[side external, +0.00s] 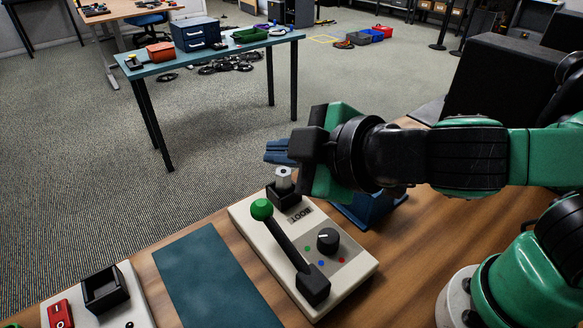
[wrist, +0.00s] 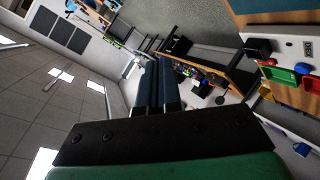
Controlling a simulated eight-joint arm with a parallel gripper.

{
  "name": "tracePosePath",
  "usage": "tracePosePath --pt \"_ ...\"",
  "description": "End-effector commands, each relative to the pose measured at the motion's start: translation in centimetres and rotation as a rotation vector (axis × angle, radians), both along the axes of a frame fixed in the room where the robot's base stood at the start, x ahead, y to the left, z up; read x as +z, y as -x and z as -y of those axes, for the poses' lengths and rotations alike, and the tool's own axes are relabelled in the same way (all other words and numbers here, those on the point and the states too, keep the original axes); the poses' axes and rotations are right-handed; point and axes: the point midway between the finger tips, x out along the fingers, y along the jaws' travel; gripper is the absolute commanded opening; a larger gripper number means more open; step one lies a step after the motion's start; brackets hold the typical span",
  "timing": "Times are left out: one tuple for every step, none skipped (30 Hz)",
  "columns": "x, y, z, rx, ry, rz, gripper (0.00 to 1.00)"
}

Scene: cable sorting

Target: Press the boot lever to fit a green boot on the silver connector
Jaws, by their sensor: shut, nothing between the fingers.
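The boot press (side external: 252,232) is a pale box on the wooden table, labelled BOOT. Its black lever (side external: 287,243) has a green ball knob (side external: 262,210) and tilts up toward the back left. A black dial (side external: 327,241) sits beside it with green, blue and red dots; its setting is too small to tell. The silver connector (side external: 283,178) stands upright in a black holder (side external: 284,196) at the press's back end. No green boot shows clearly on it. My gripper (side external: 268,152) is shut and empty, blue fingers pointing left, apparently above and behind the connector. The fingers show together in the wrist view (wrist: 155,88).
A dark teal mat (side external: 215,282) lies left of the press. Another pale unit (side external: 128,300) with a black open box and a red switch is at the front left.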

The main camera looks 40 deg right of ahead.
Motion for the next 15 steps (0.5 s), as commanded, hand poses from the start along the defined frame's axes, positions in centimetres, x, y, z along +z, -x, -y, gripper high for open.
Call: tracePosePath --pt "-0.2 -0.1 0.0 -0.001 0.0 -0.001 0.0" --pt "-0.3 -0.1 0.0 -0.001 0.0 -0.001 0.0" --pt "-0.5 -0.2 -0.1 -0.001 0.0 -0.001 0.0" --pt "-0.8 -0.3 0.0 -0.002 0.0 -0.001 0.0" --pt "-1.0 -0.4 -0.1 -0.002 -0.001 -0.001 0.0" --pt "-1.4 -0.5 0.0 -0.003 0.0 -0.002 0.0" --pt "-1.7 -0.6 0.0 -0.004 -0.001 -0.001 0.0" --pt "-2.0 -0.7 0.0 -0.004 0.0 -0.001 0.0" --pt "-2.5 -0.8 0.0 -0.003 -0.001 -0.001 0.0" --pt "-2.8 -0.9 0.0 -0.002 0.0 0.0 0.0" --pt "-3.1 -1.0 0.0 -0.002 0.0 0.0 0.0" --pt "-3.5 -1.2 0.0 -0.002 0.0 -0.001 0.0" --pt "-3.8 -1.3 0.0 -0.002 0.0 -0.001 0.0" --pt "-4.1 -1.4 0.0 -0.003 -0.001 -0.001 0.0" --pt "-4.4 -1.5 -0.1 -0.004 0.0 -0.001 0.0"
